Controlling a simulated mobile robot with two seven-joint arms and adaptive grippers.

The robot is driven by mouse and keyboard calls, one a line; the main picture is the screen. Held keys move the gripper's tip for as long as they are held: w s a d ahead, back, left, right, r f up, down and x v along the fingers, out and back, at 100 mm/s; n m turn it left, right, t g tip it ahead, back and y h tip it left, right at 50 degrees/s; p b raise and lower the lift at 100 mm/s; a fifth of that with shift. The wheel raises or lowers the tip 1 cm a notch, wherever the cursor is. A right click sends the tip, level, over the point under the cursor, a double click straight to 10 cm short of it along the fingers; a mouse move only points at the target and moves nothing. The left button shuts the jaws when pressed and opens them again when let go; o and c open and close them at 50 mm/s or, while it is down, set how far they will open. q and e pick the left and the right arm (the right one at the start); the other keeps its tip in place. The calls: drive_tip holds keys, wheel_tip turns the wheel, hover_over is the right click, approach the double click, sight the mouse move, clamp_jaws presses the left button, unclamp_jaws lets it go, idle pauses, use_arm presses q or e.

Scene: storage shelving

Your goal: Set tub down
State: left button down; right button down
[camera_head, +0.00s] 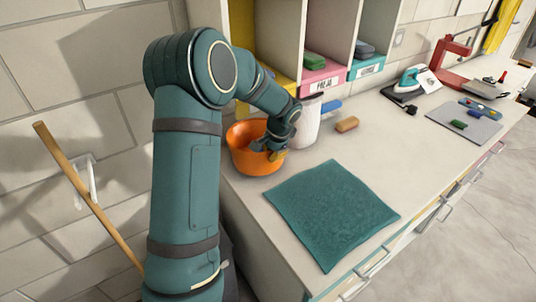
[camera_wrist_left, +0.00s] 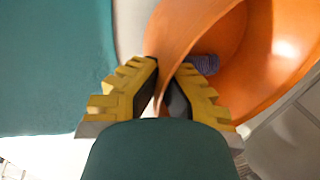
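The orange tub (camera_head: 250,158) stands upright at the left end of the counter, and it seems to rest on the surface or just above it; I cannot tell which. My left gripper (camera_head: 276,155) is at the tub's right side. In the left wrist view, the yellow and black fingers of the left gripper (camera_wrist_left: 160,95) pinch the wall of the tub (camera_wrist_left: 250,60) between them. A small blue-purple item (camera_wrist_left: 206,64) lies inside the tub. My right gripper is not in view.
A teal mat (camera_head: 332,212) lies in front of the tub. A white cylinder (camera_head: 305,122) and a tan block (camera_head: 347,124) stand close by. Shelves with bins (camera_head: 322,76) rise behind. An iron (camera_head: 408,82) and a grey tray (camera_head: 465,124) are farther right.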

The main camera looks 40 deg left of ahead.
use_arm(q)
drive_tip(key=a+f, duration=0.2)
drive_tip(key=shift+w+a+f, duration=0.1)
drive_tip(key=shift+w+a, duration=0.25)
drive_tip(key=shift+w, duration=0.05)
drive_tip(key=c, duration=1.1)
unclamp_jaws()
drive_tip(key=shift+c, duration=0.2)
drive_tip(key=shift+d, duration=0.1)
drive_tip(key=p+v, duration=0.1)
drive_tip(key=v, duration=1.1)
drive_tip(key=shift+s+d, duration=0.1)
drive_tip(key=shift+d, duration=0.05)
